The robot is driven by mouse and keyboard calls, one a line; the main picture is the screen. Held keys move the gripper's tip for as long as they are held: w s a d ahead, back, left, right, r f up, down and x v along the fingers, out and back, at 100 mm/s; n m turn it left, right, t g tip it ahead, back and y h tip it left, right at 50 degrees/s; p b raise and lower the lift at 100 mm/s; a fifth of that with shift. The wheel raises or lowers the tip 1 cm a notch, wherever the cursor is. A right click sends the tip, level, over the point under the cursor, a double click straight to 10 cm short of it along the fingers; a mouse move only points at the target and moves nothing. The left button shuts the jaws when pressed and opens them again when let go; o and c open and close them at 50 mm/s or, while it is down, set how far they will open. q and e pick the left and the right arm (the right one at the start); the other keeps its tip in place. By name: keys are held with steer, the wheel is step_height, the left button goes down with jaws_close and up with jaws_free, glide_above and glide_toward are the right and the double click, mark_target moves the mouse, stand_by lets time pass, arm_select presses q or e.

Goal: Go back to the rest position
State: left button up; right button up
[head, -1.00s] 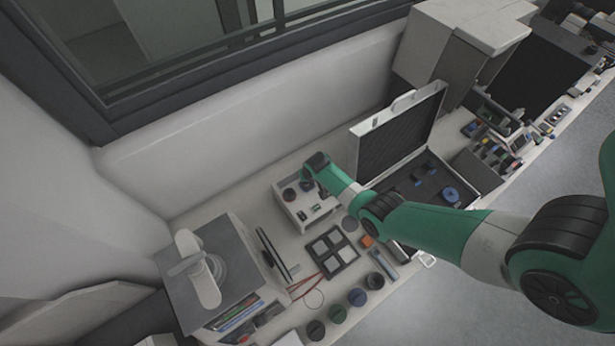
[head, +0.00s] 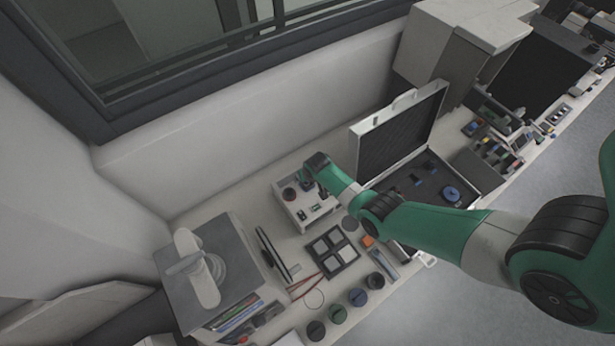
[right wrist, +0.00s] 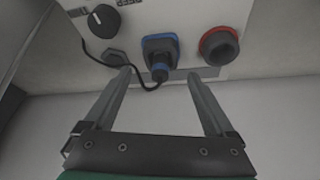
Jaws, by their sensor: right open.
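The mounting press, a white box (head: 297,212), stands on the bench near the wall in the head view. My green right arm reaches to it from the right, and its gripper is too small to read there. In the right wrist view my right gripper (right wrist: 160,76) is open, with its two fingers apart and nothing held. Ahead of it is the press's pale panel (right wrist: 268,20) with a black knob (right wrist: 103,20), a blue-and-black connector (right wrist: 160,52) with a black cable, and a dark round button with a red ring (right wrist: 219,46). I cannot tell whether the fingertips touch the panel. My left gripper is not in view.
An open case (head: 400,128) stands to the right of the press. A dark tray (head: 349,257) with grey squares, several round pots and red tongs (head: 305,283) lie in front. A grey-topped cabinet (head: 232,262) is at the left. The wall is close behind.

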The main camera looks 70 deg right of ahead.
steer(key=shift+r, duration=0.1)
stand_by(0.5)
